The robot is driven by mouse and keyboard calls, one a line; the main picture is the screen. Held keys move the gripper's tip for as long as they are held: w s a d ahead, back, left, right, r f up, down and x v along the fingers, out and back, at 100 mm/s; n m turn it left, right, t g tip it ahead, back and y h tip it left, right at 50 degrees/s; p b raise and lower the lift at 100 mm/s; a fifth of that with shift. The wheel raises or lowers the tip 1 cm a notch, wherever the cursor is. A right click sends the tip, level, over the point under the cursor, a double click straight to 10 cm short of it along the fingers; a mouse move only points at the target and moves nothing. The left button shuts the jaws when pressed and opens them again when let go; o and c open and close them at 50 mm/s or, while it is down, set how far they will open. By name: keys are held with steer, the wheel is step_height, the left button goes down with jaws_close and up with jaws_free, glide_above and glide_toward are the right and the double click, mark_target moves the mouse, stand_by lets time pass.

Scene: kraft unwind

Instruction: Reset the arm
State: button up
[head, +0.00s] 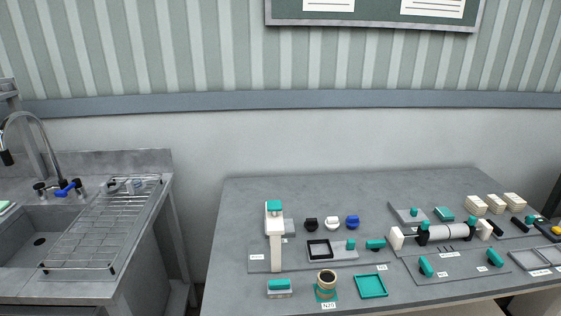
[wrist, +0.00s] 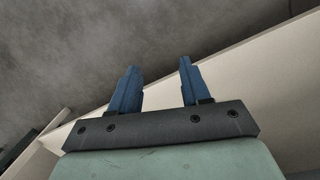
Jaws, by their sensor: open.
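My gripper (wrist: 157,88) shows in the wrist view with its two blue fingers spread apart and nothing between them. Behind the fingers are a grey, mottled surface and a long pale beam or edge running diagonally; I cannot tell what part of the room they are. My arm and gripper do not show in the head view.
A grey worktable (head: 350,190) holds a white upright post (head: 276,245), a white roller (head: 440,232), a teal tray (head: 371,286), a brown roll (head: 326,279) and small blocks. A sink (head: 40,240) with a wire rack (head: 105,222) stands left, across a gap. The table's back strip is clear.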

steer(key=s+a+r+n+g, duration=0.2)
steer(key=s+a+n+g, duration=0.2)
steer(key=s+a, duration=1.3)
steer(key=shift+s+g+y, duration=0.4)
steer(key=shift+s+g, duration=0.3)
steer(key=shift+s, duration=0.5)
